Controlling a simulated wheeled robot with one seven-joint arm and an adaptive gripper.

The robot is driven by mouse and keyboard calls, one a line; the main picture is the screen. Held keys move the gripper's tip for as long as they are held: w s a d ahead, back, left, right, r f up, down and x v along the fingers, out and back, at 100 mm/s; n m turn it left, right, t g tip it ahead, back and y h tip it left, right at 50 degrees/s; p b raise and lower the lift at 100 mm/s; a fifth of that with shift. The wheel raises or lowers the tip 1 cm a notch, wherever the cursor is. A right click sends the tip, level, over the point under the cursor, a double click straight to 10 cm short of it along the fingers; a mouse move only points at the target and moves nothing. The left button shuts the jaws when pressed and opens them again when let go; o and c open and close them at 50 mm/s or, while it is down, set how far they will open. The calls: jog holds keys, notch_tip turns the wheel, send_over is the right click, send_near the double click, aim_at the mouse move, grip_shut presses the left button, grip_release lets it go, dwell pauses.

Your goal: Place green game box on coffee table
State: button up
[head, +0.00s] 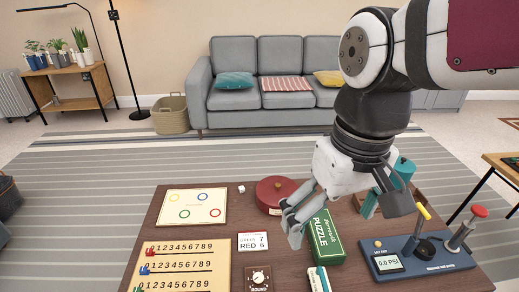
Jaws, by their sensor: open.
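The green game box (326,238), labelled PUZZLE, lies on the dark wooden table (222,244) in front of me, right of its middle. My gripper (335,222) hangs over the far end of the box with its fingers spread apart and nothing held. One finger is beside the box's left edge; the other is to its right, partly hidden by the arm. I cannot tell whether either finger touches the box. The far end of the box is partly covered by the gripper.
A red round case (275,194) stands just left of my gripper. A blue device with levers (419,256) stands right of the box. Game boards, a small dial box (258,280) and cards crowd the left. A grey sofa (275,72) stands beyond the striped rug (110,180).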

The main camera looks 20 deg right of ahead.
jog(key=s+a, duration=0.1)
jog(key=s, duration=0.6)
jog(key=shift+s+r, duration=0.2)
